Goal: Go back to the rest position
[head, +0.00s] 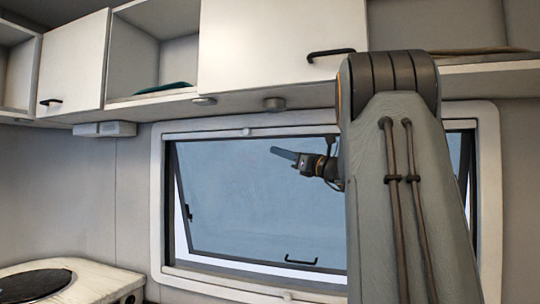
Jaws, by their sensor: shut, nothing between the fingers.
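My gripper (284,154) shows in the head view left of my large grey arm link, in front of the window. It is small and dark, with its fingers pointing left. The fingers look closed together and hold nothing. It is apart from the cabinets above and the worktop below. Most of my arm behind the gripper is hidden by the upright grey link.
White overhead cabinets (262,62) with black handles run above the window. The window (245,215) is framed in white and its pane looks tilted. A worktop with a round black hob (32,285) is at lower left. The space left of my gripper looks free.

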